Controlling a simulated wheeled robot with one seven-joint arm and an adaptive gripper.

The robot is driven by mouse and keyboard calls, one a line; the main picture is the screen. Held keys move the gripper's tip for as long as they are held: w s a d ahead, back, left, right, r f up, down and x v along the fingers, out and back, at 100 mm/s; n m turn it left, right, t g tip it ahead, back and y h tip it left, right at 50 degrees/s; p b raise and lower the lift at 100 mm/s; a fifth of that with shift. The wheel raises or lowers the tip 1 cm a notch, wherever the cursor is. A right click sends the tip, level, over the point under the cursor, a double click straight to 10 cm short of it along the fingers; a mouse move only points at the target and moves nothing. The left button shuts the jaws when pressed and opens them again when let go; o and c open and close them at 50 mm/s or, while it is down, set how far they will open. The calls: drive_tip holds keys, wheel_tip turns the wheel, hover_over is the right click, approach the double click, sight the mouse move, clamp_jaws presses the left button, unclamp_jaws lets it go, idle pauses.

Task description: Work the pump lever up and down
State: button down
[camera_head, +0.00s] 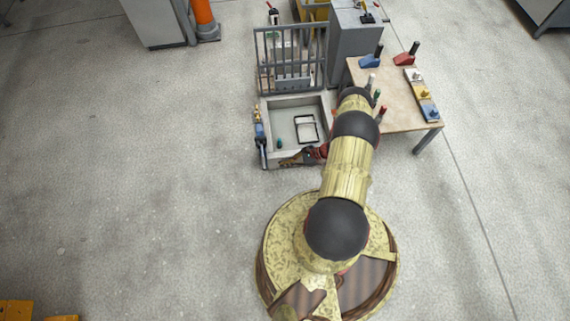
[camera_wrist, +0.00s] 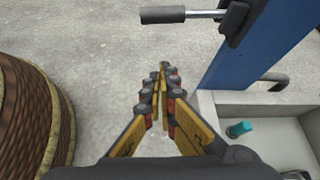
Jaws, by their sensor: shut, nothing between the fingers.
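The pump lever (camera_wrist: 165,14) shows at the top of the wrist view as a dark cylindrical grip on a thin metal rod. The rod runs right to a black bracket on a blue post (camera_wrist: 245,55). In the head view the small blue pump (camera_head: 260,132) stands at the left side of the grey mould basin; its lever is too small to make out there. My gripper (camera_wrist: 163,72) has yellow and dark fingers, closed together and empty. Its tips point towards the lever with a visible gap between them. In the head view my gripper (camera_head: 284,161) is at the basin's front-left corner.
The basin (camera_wrist: 222,106) lies right of my gripper, with a teal-capped piece (camera_wrist: 239,129) inside. A barred gate (camera_head: 262,62) stands behind it. A wooden table (camera_head: 398,112) with coloured blocks is at the right.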

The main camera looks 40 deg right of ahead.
sight(263, 157)
drive_tip(key=b+x, duration=0.2)
drive_tip(key=x, duration=0.5)
drive_tip(key=shift+w+a+r, duration=0.1)
drive_tip(key=shift+a+r, duration=0.2)
drive_tip(key=shift+r, duration=0.65)
drive_tip(key=shift+a+r, duration=0.25)
drive_tip(key=shift+r, duration=0.65)
